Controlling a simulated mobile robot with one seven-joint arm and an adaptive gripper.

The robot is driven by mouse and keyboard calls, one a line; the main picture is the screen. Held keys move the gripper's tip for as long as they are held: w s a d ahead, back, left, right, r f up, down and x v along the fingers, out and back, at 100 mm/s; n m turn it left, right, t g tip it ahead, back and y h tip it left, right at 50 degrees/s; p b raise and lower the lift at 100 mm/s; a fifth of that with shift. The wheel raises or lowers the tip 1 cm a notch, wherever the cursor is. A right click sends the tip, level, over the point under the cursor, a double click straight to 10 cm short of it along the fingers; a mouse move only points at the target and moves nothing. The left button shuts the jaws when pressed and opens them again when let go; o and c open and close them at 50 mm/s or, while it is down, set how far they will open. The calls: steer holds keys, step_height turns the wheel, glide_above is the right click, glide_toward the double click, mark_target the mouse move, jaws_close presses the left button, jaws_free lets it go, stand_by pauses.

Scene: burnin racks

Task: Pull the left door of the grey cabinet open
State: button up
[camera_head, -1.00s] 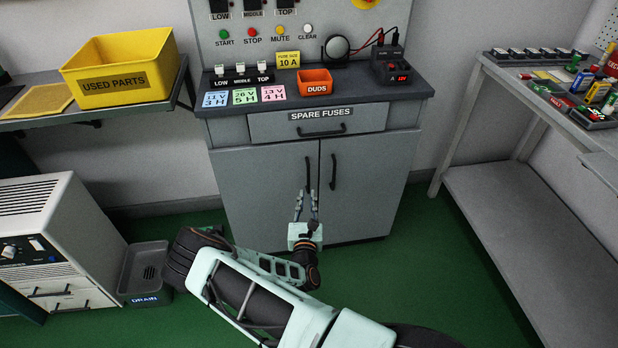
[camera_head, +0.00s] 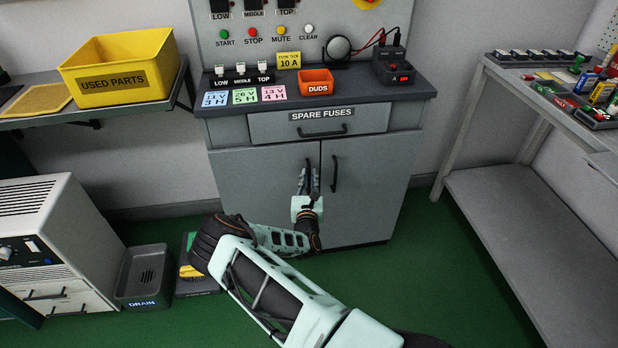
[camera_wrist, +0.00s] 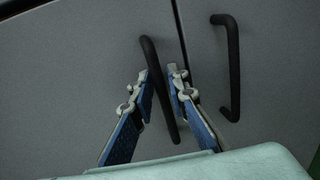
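The grey cabinet (camera_head: 250,215) stands under the bench top, and both its doors are shut. The left door (camera_wrist: 75,75) has a dark vertical bar handle (camera_wrist: 152,58) near the centre seam. In the head view that handle (camera_head: 306,172) is partly hidden by my fingers. My gripper (camera_wrist: 163,84) is at this handle, with one fingertip on each side of the bar. The fingers look open, with small gaps beside the bar; contact cannot be told. The right door (camera_head: 365,190) has its own dark handle (camera_wrist: 232,70), apart from my fingers.
The spare fuses drawer (camera_head: 365,122) is shut above the doors. A drain tray (camera_head: 143,275) and a tray with something yellow (camera_head: 193,271) lie on the green floor at left, near my arm. A grey side table (camera_head: 520,190) stands at right. Floor before the right door is clear.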

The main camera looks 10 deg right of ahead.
steer(key=shift+c, duration=0.4)
jaws_close()
steer(key=shift+s, duration=0.1)
